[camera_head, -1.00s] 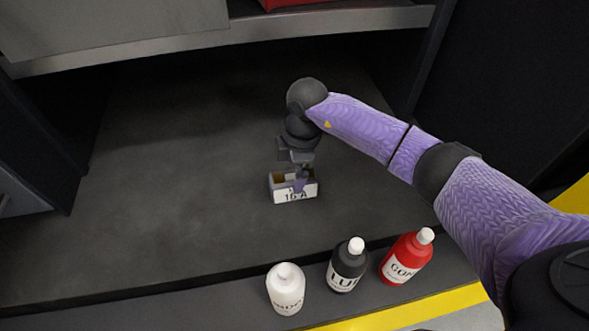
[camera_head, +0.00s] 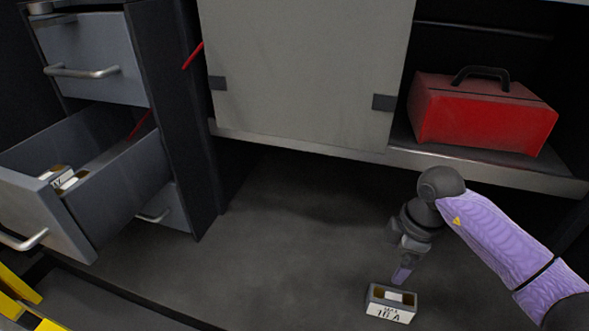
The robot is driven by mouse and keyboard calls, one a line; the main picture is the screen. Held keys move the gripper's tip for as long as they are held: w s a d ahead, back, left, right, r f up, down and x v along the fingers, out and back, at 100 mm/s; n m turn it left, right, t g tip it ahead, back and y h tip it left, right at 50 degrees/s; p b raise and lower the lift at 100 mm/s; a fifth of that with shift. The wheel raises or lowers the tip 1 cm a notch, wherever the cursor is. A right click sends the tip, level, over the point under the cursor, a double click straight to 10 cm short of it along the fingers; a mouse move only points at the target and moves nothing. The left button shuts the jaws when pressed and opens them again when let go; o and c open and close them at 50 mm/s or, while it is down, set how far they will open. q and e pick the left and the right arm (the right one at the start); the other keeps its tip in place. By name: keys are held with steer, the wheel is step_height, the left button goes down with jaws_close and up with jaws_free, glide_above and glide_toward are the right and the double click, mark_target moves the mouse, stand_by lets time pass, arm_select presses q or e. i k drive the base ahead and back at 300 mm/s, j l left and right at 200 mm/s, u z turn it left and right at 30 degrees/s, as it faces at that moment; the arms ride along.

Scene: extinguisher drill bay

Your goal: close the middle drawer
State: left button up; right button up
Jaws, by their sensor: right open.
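The middle drawer (camera_head: 128,192) is pulled out at the left of the head view, with its handle (camera_head: 24,241) on the front panel. Small labelled boxes (camera_head: 68,180) lie inside it near the front. A shut drawer (camera_head: 95,55) is above it, and a lower drawer (camera_head: 168,208) shows partly behind it. My right gripper (camera_head: 402,274) is open at the right, just above and behind a small box (camera_head: 390,304) labelled 16 A on the dark floor of the bay. It is far from the drawer. My left gripper is out of view.
A red toolbox (camera_head: 482,112) with a black handle stands on the shelf (camera_head: 480,168) at the right. A grey panel (camera_head: 305,70) hangs in the middle. Yellow edging (camera_head: 22,300) shows at the lower left. The dark floor between drawer and box is clear.

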mark_target(79, 223)
steer(key=u, duration=1.45)
